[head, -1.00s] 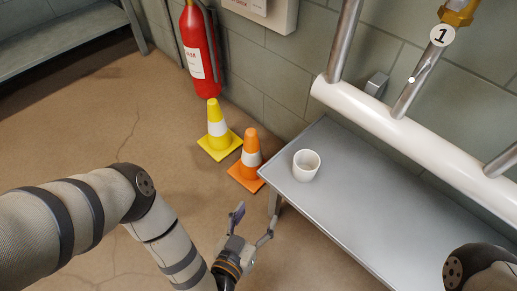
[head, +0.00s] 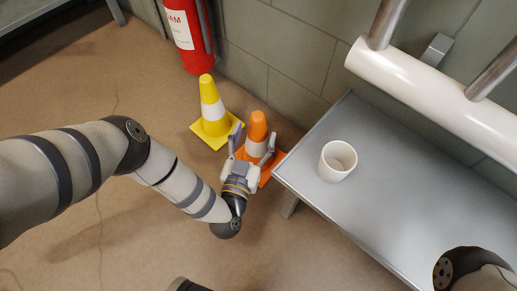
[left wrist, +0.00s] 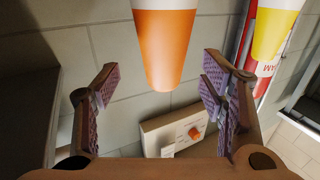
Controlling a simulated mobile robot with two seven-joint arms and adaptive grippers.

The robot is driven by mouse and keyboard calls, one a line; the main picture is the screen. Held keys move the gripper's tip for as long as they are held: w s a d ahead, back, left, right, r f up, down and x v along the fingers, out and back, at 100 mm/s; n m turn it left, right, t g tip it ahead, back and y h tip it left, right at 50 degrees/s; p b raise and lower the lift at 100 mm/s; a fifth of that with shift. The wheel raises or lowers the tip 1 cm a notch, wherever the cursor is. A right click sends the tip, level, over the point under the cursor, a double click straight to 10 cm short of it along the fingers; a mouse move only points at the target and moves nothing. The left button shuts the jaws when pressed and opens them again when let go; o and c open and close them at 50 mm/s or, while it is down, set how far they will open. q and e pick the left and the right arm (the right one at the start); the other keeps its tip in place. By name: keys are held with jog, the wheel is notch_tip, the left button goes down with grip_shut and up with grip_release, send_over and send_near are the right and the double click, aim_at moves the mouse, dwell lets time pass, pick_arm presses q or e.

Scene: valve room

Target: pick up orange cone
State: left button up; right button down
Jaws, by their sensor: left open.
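The orange cone (head: 258,125) with a white band stands upright on the floor beside the metal bench. My left gripper (head: 253,142) is open, with its fingers on either side of the cone in the head view. I cannot tell whether they touch it. In the left wrist view, the orange cone (left wrist: 165,45) hangs upside down in the picture, its tip pointing down into the gap between the open, empty-looking fingers (left wrist: 160,82). The cone's base is out of that view. My right gripper is not in view.
A yellow cone (head: 211,103) stands just left of the orange one. A red fire extinguisher (head: 185,40) is behind it by the wall. A metal bench (head: 375,215) on the right holds a white cup (head: 337,160). A white pipe (head: 430,85) runs above the bench.

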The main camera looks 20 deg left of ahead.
aim_at(256, 128)
pick_arm(q)
jog(key=w+b, duration=0.1)
jog(key=w, duration=0.1)
jog(key=w+a+b, duration=0.1)
jog(key=w, duration=0.1)
jog(key=shift+w, duration=0.35)
jog(key=shift+c, duration=0.6)
jog(key=shift+r, duration=0.1)
grip_shut()
